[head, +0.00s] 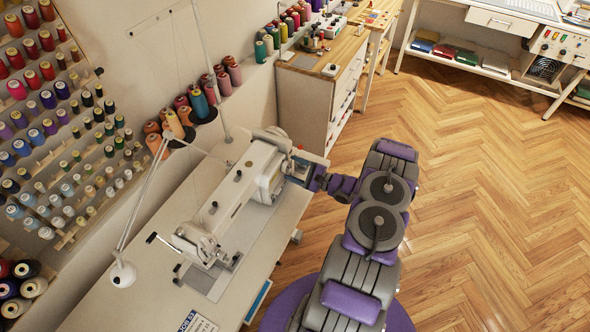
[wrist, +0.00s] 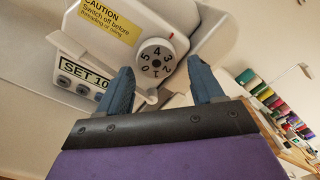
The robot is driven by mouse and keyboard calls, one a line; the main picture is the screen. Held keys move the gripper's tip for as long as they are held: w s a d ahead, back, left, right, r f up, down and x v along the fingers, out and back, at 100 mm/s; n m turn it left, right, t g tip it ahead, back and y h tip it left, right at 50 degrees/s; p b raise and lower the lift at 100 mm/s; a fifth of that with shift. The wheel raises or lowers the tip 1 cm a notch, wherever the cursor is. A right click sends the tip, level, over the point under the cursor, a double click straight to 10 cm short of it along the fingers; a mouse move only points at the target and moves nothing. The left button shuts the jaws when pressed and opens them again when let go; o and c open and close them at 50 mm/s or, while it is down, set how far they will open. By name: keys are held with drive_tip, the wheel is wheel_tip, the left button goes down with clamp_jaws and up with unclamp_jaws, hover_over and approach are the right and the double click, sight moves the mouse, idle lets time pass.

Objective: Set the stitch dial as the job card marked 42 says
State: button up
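In the head view my gripper is at the machine's right end, and the dial is hidden. A card with partly cut-off print (head: 196,322) lies on the sewing table; no 42 is readable.
A yellow caution label (wrist: 109,20) and a panel reading SET 10 (wrist: 84,72) with buttons are left of the dial. Thread cones (head: 175,125) stand behind the machine. A wooden-topped cabinet (head: 322,85) stands beyond it. The floor (head: 480,190) to the right is clear.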

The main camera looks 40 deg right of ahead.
drive_tip(key=shift+a, duration=0.25)
drive_tip(key=shift+s, duration=0.15)
drive_tip(key=p+v, duration=0.1)
drive_tip(key=v, duration=1.6)
drive_tip(key=shift+d, duration=0.3)
